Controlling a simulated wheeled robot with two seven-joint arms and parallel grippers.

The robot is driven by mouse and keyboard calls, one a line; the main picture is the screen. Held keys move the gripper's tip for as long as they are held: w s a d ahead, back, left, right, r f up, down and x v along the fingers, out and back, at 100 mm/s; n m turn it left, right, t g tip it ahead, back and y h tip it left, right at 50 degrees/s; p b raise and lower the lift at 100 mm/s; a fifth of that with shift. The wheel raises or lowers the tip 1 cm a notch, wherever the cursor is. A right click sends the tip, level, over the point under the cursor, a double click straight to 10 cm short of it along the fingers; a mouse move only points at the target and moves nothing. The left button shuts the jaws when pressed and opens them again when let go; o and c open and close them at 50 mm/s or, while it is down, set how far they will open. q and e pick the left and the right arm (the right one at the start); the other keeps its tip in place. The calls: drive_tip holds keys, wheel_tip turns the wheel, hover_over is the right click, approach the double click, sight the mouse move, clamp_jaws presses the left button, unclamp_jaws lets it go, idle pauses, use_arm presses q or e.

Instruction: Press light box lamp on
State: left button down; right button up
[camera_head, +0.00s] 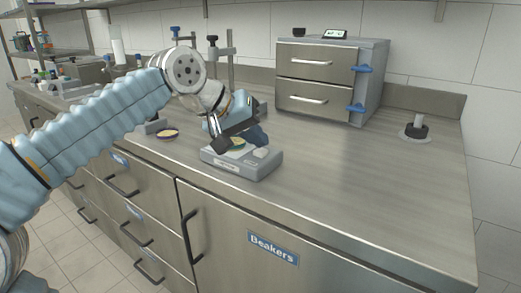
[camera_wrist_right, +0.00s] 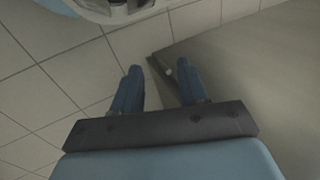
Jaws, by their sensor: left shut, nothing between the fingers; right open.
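A low grey box with a sloped body, likely the light box (camera_head: 243,168), sits near the front edge of the steel counter in the head view. My left gripper (camera_head: 222,147) is shut and empty, low over the left part of the box top. I cannot tell whether its tips touch the box. The gripper hides part of the box top, and no lamp light is clearly visible. My right gripper (camera_wrist_right: 157,85) is open and empty in the right wrist view, above the tiled floor.
A steel two-drawer cabinet (camera_head: 330,81) with blue latches stands at the back. A small yellow-rimmed dish (camera_head: 167,133) lies left of the box. A black-topped device (camera_head: 416,130) stands at the far right. The counter right of the box is clear. A drawer labelled Beakers (camera_head: 273,248) is below.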

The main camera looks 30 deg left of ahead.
sight(257, 151)
use_arm(q)
drive_tip(key=shift+f, duration=0.25)
drive_tip(key=shift+r, duration=0.1)
idle(0.3)
drive_tip(key=shift+r+p, duration=0.4)
drive_tip(key=shift+r, duration=0.2)
drive_tip(key=shift+r, duration=0.1)
wheel_tip(257, 151, up, 4)
drive_tip(key=p, duration=0.3)
drive_tip(key=shift+f, duration=0.25)
wheel_tip(257, 151, up, 2)
drive_tip(key=shift+r+p, duration=0.15)
drive_tip(key=shift+p, duration=0.55)
